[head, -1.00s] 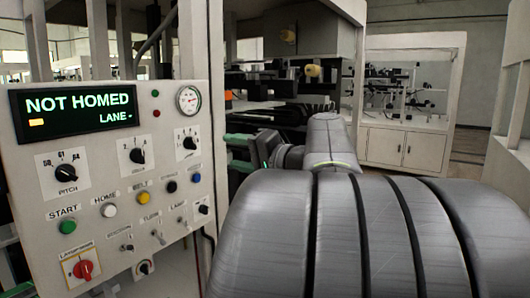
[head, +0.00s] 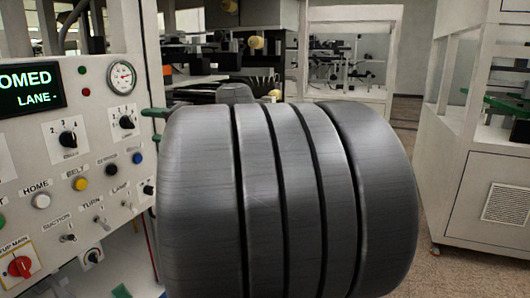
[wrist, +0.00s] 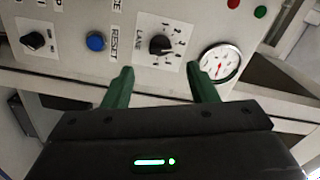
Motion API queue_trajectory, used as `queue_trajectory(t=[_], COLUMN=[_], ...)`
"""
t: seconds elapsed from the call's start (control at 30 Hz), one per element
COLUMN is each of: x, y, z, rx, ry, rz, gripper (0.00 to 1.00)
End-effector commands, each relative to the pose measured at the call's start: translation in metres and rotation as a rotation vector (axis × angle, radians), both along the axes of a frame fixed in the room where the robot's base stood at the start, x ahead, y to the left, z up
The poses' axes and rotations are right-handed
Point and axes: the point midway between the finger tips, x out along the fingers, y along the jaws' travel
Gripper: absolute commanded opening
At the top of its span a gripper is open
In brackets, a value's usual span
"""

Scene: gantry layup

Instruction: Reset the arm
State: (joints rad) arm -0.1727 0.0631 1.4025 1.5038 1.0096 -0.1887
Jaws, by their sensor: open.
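In the wrist view my gripper (wrist: 160,92) has two green fingers spread apart with nothing between them. They point toward the control panel, below the LANE knob (wrist: 160,45) in the picture and close to the gauge (wrist: 220,62). In the head view my grey arm fills the middle and hides most of the gripper; a bit of green shows at its left edge. The control panel (head: 20,150) stands at the left, its screen (head: 28,88) partly cut off and reading "OMED" and "LANE -".
A white cabinet (head: 480,185) stands at the right. Speckled floor (head: 475,270) is open in front of it.

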Motion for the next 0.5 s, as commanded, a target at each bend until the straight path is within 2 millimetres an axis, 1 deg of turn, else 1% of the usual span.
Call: queue_trajectory(t=[0.03,0.23,0.4,0.5], x=[0.003,0.016,0.024,0.027], y=[0.009,0.041,0.060,0.067], z=[0.001,0.001,0.001,0.001], rx=[0.000,0.000,0.000,0.001], ry=[0.001,0.000,0.001,0.000], rz=[0.003,0.004,0.001,0.001], gripper=[0.53,0.53,0.53,0.53])
